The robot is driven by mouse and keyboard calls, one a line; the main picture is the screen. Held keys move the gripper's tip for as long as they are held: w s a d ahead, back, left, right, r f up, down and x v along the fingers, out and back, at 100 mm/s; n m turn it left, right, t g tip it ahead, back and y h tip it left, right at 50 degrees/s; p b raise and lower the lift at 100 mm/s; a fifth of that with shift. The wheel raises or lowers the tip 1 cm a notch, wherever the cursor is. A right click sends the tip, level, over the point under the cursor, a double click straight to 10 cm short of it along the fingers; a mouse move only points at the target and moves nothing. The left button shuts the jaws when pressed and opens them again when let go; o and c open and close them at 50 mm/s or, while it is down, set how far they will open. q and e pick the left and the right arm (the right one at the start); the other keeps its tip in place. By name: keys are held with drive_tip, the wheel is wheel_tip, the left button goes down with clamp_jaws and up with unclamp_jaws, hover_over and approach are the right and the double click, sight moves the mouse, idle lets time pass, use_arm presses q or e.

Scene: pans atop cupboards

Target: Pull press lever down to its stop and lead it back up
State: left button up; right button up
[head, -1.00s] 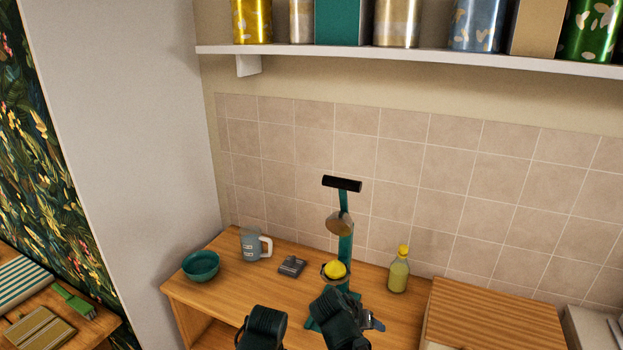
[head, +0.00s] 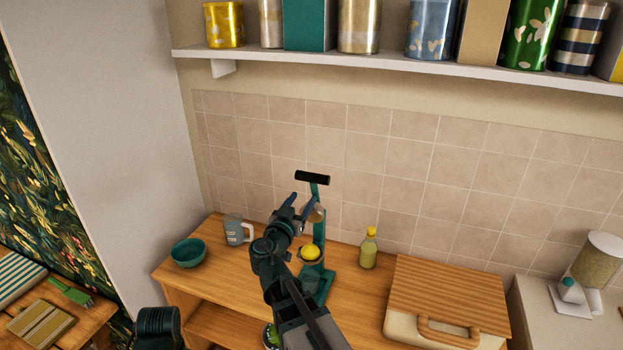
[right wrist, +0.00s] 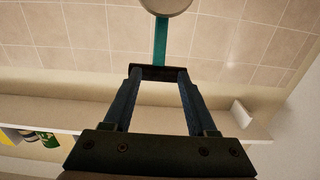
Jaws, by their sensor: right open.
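The press (head: 322,270) is teal and stands on the wooden cupboard top. Its lever is raised and ends in a black crossbar handle (head: 313,178). A yellow lemon (head: 310,252) sits in its cup, below a round metal presser (head: 317,212) partly hidden by my gripper. My right gripper (head: 300,204) is open and empty, just below and left of the handle in the head view. In the right wrist view the handle (right wrist: 160,72) lies across the open fingertips, with the teal lever (right wrist: 160,42) beyond it; I cannot tell whether they touch. My left gripper is not in view.
A glass mug (head: 237,231) and a teal bowl (head: 188,252) stand left of the press. A yellow-capped bottle (head: 368,252) and a wooden-lidded bread box (head: 445,300) stand to its right. A shelf (head: 400,71) with several tins runs above along the tiled wall.

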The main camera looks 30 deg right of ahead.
sight(317, 179)
drive_tip(key=x, duration=1.3)
drive_tip(key=shift+s, duration=0.15)
drive_tip(key=shift+c, duration=0.3)
clamp_jaws()
idle(0.6)
